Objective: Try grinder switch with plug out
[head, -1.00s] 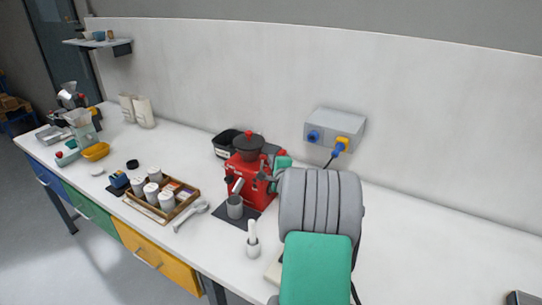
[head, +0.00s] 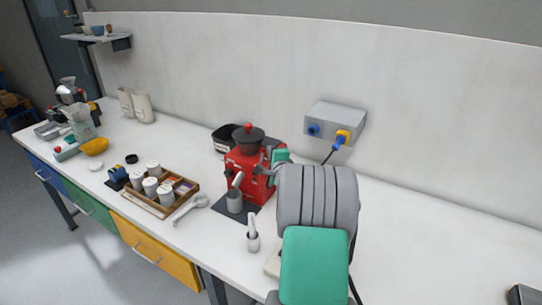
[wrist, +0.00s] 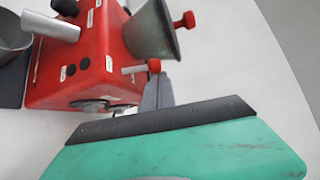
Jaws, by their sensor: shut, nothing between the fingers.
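The red grinder (head: 247,178) stands on a dark mat at mid-bench, with a dark hopper on top. In the wrist view its red body (wrist: 90,70) fills the upper left, with dark buttons, small labels and a red-tipped knob on a short stem. My gripper (wrist: 157,92) is shut and empty, its grey fingertips close beside that knob; I cannot tell whether they touch. In the head view my arm hides part of the grinder.
A black bin (head: 224,139) is behind the grinder. The bench right of my arm is mostly clear.

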